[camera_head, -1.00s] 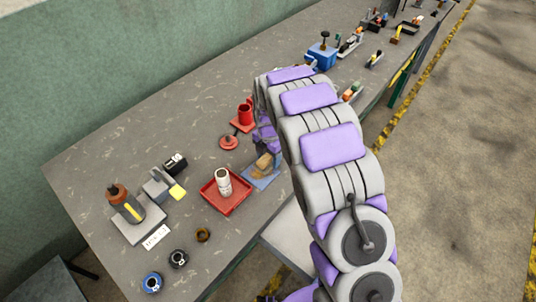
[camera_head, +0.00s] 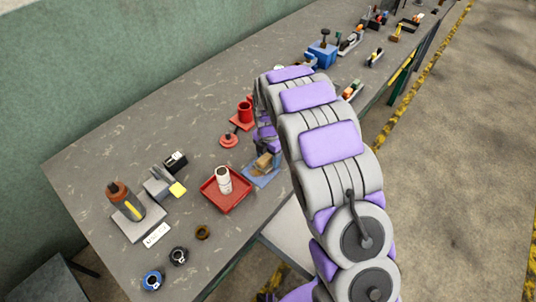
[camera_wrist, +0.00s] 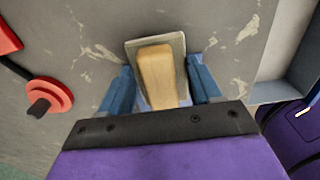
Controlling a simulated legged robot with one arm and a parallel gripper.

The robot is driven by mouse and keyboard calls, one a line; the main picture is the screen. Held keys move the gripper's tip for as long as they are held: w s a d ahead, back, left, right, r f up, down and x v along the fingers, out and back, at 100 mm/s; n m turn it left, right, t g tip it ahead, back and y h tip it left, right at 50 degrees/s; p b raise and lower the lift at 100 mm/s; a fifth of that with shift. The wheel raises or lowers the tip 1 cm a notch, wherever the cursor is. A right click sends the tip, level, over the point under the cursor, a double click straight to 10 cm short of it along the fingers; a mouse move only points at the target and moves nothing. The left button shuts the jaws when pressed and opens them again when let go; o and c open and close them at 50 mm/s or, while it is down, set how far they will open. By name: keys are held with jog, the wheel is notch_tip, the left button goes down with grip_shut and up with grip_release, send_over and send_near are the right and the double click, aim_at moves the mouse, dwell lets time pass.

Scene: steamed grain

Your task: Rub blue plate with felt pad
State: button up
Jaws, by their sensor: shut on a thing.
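The blue plate (camera_head: 257,181) lies flat near the table's front edge in the head view. A wooden block-like handle (camera_head: 264,161) is over its far part. In the wrist view, the wooden handle (camera_wrist: 156,72) sits on a thin grey pad (camera_wrist: 133,46), which I take as the felt pad. My gripper (camera_wrist: 161,88) has its two blue fingers on either side of the handle and is shut on it. My gripper (camera_head: 265,145) is partly hidden by my arm in the head view. I cannot tell whether the pad touches the plate.
A red tray (camera_head: 238,200) with a white cylinder (camera_head: 224,179) stands close to the left of the plate. A red knob (camera_head: 229,141) and a red cup (camera_head: 245,112) stand beyond it.

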jog(key=shift+f, duration=0.45)
